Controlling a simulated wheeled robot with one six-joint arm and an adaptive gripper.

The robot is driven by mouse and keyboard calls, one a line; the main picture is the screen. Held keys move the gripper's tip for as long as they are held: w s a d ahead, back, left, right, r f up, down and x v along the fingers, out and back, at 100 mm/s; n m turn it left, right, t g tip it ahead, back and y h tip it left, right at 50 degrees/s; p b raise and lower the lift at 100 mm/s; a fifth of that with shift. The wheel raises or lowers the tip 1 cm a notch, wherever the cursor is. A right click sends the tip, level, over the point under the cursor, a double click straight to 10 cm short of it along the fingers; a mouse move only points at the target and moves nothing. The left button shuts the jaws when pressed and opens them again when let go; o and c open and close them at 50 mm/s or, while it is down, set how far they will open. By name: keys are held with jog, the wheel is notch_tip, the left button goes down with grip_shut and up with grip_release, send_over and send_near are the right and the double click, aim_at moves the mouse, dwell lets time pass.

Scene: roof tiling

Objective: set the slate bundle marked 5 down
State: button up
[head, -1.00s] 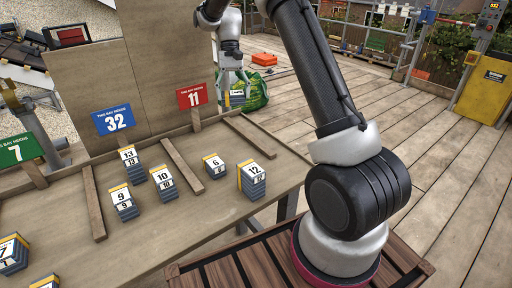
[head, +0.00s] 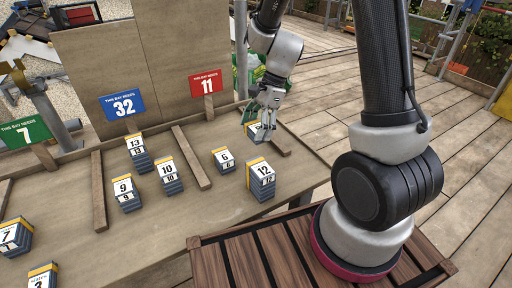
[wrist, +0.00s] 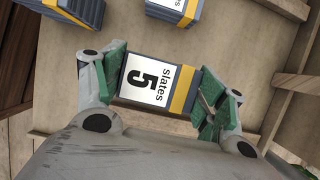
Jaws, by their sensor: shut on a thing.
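The slate bundle marked 5 (wrist: 152,80) is a dark stack with a white label and a yellow band. My gripper (wrist: 165,92) is shut on it, with green finger pads at its two ends in the wrist view. In the head view my gripper (head: 268,108) points down at the right part of the bench (head: 220,205), and the bundle (head: 256,133) shows partly below the fingers. It is beyond and right of the bundles marked 6 (head: 223,158) and 12 (head: 261,175). Whether its underside touches the bench I cannot tell.
A red sign reads 11 (head: 206,83), a blue sign 32 (head: 122,104), a green sign 7 (head: 24,132). Wooden strips (head: 191,158) divide the bench. Bundles marked 13 (head: 137,150), 10 (head: 168,175) and 9 (head: 125,190) stand in the middle bay. Another strip (head: 274,139) lies close by my gripper.

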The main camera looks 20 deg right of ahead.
notch_tip(320, 180, down, 7)
jog(key=shift+r, duration=0.2)
jog(key=shift+f, duration=0.1)
jog(key=o, duration=1.2)
jog(key=shift+c, duration=0.2)
jog(key=s+v, duration=0.1)
jog(key=v, duration=1.1)
jog(key=s+d+r+n+t+h, duration=0.2)
jog(key=s+d+r+n, duration=0.3)
jog(key=s+r+n, duration=0.3)
jog(key=s+d+r+n+t+h, duration=0.2)
jog(key=s+d+r+n+t, duration=0.1)
jog(key=s+d+r+n, duration=0.2)
jog(key=s+r+n, duration=0.2)
jog(key=s+r, duration=0.2)
jog(key=s, duration=0.2)
jog(key=shift+n+h, duration=0.3)
jog(key=shift+n, duration=0.1)
jog(key=shift+w+d+r, duration=0.1)
